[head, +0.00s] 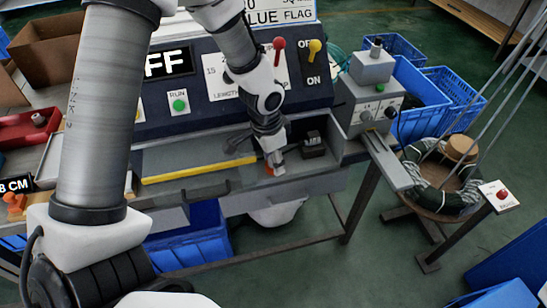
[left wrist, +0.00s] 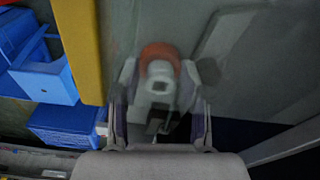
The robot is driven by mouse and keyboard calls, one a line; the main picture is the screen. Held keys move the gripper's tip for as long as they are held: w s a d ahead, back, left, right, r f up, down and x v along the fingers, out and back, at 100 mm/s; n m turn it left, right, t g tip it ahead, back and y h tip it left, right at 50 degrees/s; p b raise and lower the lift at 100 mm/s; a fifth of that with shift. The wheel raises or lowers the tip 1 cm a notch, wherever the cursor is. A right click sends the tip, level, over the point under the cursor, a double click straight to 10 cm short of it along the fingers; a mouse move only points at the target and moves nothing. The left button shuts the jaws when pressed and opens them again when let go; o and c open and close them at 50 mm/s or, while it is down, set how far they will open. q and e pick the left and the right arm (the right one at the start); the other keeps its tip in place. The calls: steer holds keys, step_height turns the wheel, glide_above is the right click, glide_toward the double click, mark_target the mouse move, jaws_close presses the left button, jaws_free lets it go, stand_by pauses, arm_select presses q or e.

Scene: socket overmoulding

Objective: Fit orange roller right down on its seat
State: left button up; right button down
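The orange roller (left wrist: 160,52) shows in the left wrist view as an orange ring around a pale hub with a square hole. It sits between the fingertips of my left gripper (left wrist: 159,82), which appear to close on its sides; the picture is a little blurred. In the head view my left gripper (head: 273,158) points down over the front of the bench, with a bit of the orange roller (head: 269,170) showing at its tips. The seat under the roller is hidden or cannot be made out. My right gripper is not in view.
A yellow bar (head: 200,170) runs along the bench left of the gripper. A small dark block (head: 313,146) stands close on its right. The control panel (head: 212,85) rises behind. A grey machine (head: 366,95) and a cable reel (head: 440,190) are at the right.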

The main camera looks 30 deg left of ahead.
arm_select(q)
steer(key=o, duration=0.3)
steer(key=shift+o, duration=0.2)
steer(key=shift+r, duration=0.1)
step_height(320, 180, up, 12)
steer(key=s, duration=0.1)
steer(key=shift+s+a, duration=0.15)
steer(key=shift+a, duration=0.2)
